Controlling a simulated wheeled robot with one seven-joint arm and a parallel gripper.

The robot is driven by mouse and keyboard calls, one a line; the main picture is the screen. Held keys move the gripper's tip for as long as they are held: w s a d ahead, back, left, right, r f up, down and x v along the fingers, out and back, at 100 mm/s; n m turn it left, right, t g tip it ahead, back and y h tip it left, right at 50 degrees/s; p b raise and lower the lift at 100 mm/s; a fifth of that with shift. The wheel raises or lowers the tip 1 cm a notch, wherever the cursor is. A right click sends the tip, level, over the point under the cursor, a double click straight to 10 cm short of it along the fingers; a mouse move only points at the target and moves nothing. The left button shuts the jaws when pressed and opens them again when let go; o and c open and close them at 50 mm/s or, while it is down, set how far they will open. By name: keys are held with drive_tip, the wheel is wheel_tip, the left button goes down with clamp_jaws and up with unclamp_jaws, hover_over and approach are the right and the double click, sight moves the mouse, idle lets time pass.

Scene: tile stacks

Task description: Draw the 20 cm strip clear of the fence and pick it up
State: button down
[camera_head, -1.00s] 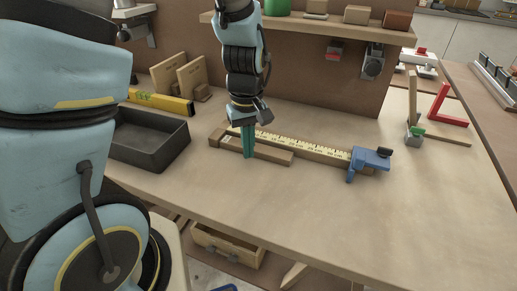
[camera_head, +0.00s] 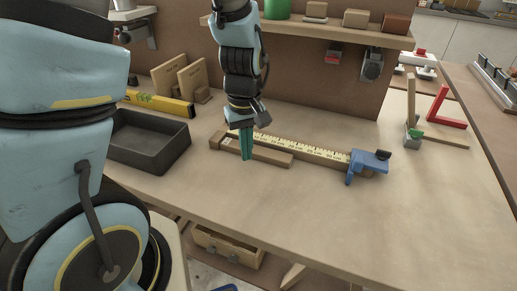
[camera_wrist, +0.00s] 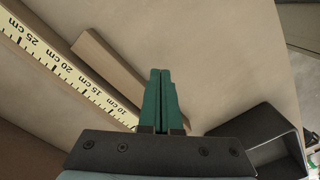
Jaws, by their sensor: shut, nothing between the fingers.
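A plain wooden strip (camera_head: 273,156) lies on the bench along the near side of a fence carrying a yellow ruler (camera_head: 315,152). In the wrist view the strip (camera_wrist: 108,62) runs beside the ruler scale (camera_wrist: 68,72); a narrow gap seems to show at its upper end, but I cannot tell about the rest. My gripper (camera_head: 247,159) is shut and empty, pointing down at the strip's near side. In the wrist view its green fingers (camera_wrist: 161,73) cover part of the strip. I cannot tell whether they touch it.
A blue clamp (camera_head: 367,161) sits at the fence's right end. A dark tray (camera_head: 174,160) stands to the left, with a yellow level (camera_head: 160,103) behind it. A shelf (camera_head: 335,27) overhangs the back.

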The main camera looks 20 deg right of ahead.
wheel_tip(320, 180, up, 5)
drive_tip(key=p, duration=0.4)
idle(0.3)
wheel_tip(320, 180, up, 11)
drive_tip(key=w+a+f, duration=0.2)
drive_tip(key=a, duration=0.9)
drive_tip(key=w+a+f+m+t, duration=0.1)
drive_tip(key=w+a, duration=0.2)
drive_tip(key=a, duration=0.8)
drive_tip(key=shift+f+m+t, duration=0.3)
drive_tip(key=shift+f, duration=0.1)
